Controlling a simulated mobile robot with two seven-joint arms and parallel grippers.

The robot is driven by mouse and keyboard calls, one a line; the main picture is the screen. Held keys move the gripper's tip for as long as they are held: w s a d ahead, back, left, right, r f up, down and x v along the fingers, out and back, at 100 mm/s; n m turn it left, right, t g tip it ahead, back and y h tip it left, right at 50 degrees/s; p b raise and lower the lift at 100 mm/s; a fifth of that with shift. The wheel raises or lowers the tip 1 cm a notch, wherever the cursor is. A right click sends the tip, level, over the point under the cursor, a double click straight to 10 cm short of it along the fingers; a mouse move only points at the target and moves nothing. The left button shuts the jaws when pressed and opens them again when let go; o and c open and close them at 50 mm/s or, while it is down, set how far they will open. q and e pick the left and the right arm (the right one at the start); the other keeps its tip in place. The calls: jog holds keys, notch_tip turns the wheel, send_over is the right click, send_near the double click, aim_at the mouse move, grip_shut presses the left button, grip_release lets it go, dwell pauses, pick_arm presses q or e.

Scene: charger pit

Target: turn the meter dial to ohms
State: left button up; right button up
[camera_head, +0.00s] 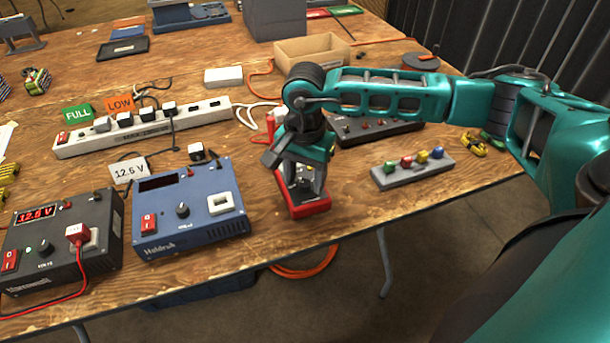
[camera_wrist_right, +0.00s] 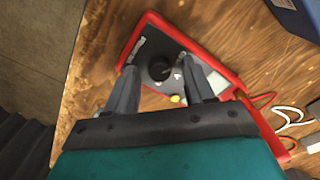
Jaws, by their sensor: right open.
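The meter (camera_head: 310,207) is a red-rimmed unit with a dark face, lying on the wooden table near its front edge. In the right wrist view the meter (camera_wrist_right: 233,80) shows a round black dial (camera_wrist_right: 159,67) on its face and a small yellow spot. My right gripper (camera_head: 297,190) is over the meter, pointing down. In the right wrist view its two fingers (camera_wrist_right: 163,88) are apart, one on each side of the dial, with a gap to it. I cannot tell which marking the dial points at. My left gripper is not in view.
A blue power supply (camera_head: 190,232) and a dark one (camera_head: 100,262) stand to the left. A grey block with colored knobs (camera_head: 412,172) is at right. A white power strip (camera_head: 75,146), a cardboard box (camera_head: 312,62) and red leads (camera_wrist_right: 283,142) lie behind.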

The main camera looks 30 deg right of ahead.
grip_shut()
dwell(0.5)
